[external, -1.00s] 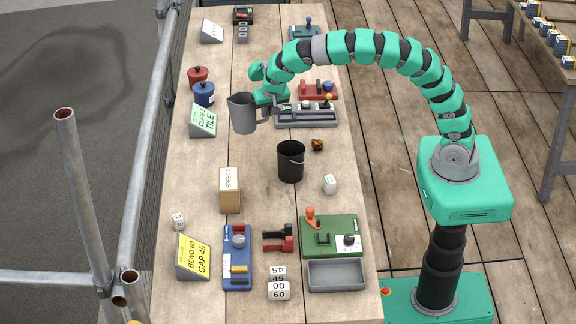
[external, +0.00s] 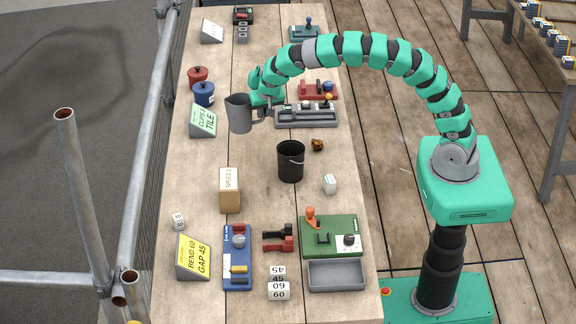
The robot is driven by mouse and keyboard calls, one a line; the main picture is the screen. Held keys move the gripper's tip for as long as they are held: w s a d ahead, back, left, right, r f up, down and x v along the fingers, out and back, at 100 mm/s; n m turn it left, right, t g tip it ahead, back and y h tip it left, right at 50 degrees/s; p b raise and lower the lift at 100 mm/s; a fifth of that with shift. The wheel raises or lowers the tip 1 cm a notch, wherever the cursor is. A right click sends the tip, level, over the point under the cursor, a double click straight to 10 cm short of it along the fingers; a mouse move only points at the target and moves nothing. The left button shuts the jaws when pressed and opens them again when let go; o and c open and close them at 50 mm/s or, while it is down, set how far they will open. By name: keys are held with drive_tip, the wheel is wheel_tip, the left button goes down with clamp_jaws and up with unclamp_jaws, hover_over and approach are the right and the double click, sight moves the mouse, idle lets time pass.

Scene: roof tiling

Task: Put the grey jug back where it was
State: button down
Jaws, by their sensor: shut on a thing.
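The grey jug (external: 239,114) is in the external view, over the left-centre of the bench, right of the green sign. It looks upright or slightly tilted. My gripper (external: 265,112) is shut on the jug from its right side, at the handle. The fingers are partly hidden behind the jug's handle and my arm's end. I cannot tell whether the jug's base touches the bench or hangs just above it.
A black bucket (external: 290,162) stands below the jug in the picture. A grey tray with knobs (external: 306,115) lies to the right. A blue pot (external: 204,94), a red pot (external: 197,77) and a green sign (external: 203,121) stand left. Bare bench shows between sign and bucket.

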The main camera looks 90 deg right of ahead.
wheel_tip(320, 180, down, 10)
drive_tip(key=shift+p, duration=0.35)
idle(0.4)
drive_tip(key=c, duration=1.5)
unclamp_jaws()
drive_tip(key=shift+r, duration=0.1)
drive_tip(key=v, duration=1.2)
drive_tip(key=shift+b, duration=0.4)
